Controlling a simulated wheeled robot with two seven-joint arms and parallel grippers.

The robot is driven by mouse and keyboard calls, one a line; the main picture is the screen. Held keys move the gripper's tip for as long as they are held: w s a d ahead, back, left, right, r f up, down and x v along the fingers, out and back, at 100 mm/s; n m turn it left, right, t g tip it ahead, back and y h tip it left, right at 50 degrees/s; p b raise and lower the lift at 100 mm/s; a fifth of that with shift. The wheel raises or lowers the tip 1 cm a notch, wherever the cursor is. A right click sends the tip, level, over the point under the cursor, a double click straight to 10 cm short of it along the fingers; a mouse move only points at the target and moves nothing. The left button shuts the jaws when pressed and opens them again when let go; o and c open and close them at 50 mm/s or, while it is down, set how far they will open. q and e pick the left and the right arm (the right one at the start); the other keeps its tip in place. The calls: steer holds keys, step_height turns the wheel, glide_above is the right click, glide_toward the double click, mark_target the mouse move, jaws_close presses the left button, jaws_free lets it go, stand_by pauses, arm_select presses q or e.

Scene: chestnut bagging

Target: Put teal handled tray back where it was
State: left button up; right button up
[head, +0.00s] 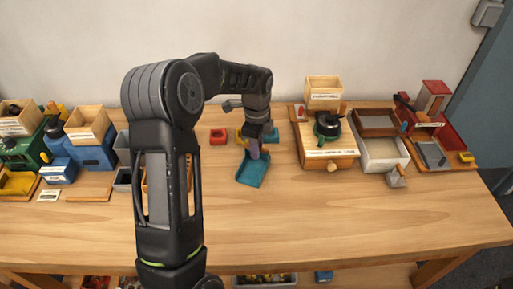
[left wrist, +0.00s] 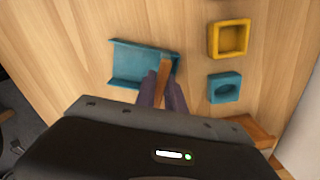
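The teal tray (head: 253,172) is a shallow scoop shape with a brown wooden handle, near the middle of the table in the head view. In the left wrist view the tray (left wrist: 135,62) is at upper centre, with its handle (left wrist: 164,68) pointing toward my gripper. My left gripper (head: 255,150) is at the tray's handle end. In the left wrist view its two dark fingers (left wrist: 161,90) lie close on both sides of the handle and appear closed on it. Whether the tray rests on the table or is slightly raised is hard to tell. My right gripper is not in view.
Small square holders stand behind the tray: red (head: 218,136), yellow (left wrist: 230,39) and teal (left wrist: 224,87). A wooden stand with a green-black device (head: 327,128) is to the right, with a white tray (head: 384,155) beyond. Toy-like machines crowd the left. The table's front is clear.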

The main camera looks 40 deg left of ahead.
arm_select(q)
steer(key=o, duration=0.4)
steer(key=shift+c, duration=0.2)
steer(key=shift+r, duration=0.1)
step_height(320, 180, up, 12)
steer(key=b, duration=0.1)
stand_by(0.7)
